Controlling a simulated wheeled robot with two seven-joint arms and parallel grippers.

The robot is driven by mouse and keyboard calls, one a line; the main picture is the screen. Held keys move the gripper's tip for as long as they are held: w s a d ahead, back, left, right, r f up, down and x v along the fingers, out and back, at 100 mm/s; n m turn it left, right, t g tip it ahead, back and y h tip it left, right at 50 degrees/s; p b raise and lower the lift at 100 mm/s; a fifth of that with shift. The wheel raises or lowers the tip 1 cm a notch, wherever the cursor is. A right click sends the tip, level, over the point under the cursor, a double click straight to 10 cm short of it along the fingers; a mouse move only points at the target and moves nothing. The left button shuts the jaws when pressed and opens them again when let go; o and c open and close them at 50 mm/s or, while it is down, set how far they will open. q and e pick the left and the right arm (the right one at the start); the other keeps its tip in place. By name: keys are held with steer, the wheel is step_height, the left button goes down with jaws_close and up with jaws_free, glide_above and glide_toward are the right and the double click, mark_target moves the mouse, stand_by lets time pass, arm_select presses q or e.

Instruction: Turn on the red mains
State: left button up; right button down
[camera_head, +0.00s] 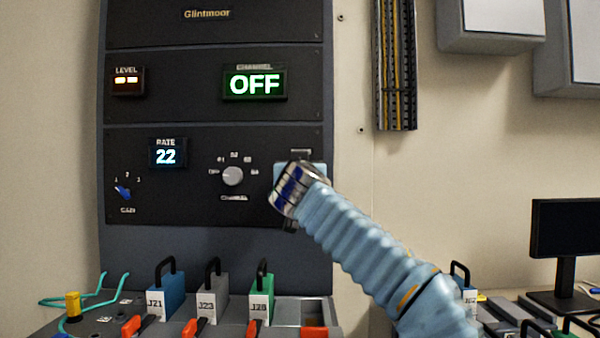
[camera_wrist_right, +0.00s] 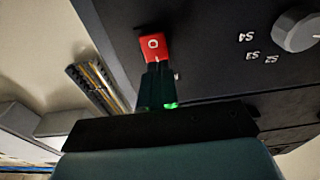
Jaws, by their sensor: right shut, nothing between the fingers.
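The red mains switch (camera_wrist_right: 153,48) shows in the right wrist view as a red rocker marked "O" on the dark panel. My right gripper (camera_wrist_right: 156,76) is shut and empty, with its fingertips right at the edge of the switch. I cannot tell whether they touch it. In the head view my right arm comes in from the right, and its wrist (camera_head: 298,190) covers the switch and the fingertips. My left gripper is not in view.
Left of my wrist are the channel knob (camera_head: 233,176), the rate display (camera_head: 167,153) reading 22 and a blue gain knob (camera_head: 123,191). The channel display (camera_head: 254,83) above reads OFF. Below stand handled blocks, including J21 (camera_head: 170,297). A monitor (camera_head: 567,240) is at right.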

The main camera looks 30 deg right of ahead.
steer(key=b+v, duration=0.4)
steer(key=v, duration=0.8)
steer(key=shift+s+a, duration=0.25)
steer(key=shift+s, duration=0.1)
steer(key=shift+f, duration=0.1)
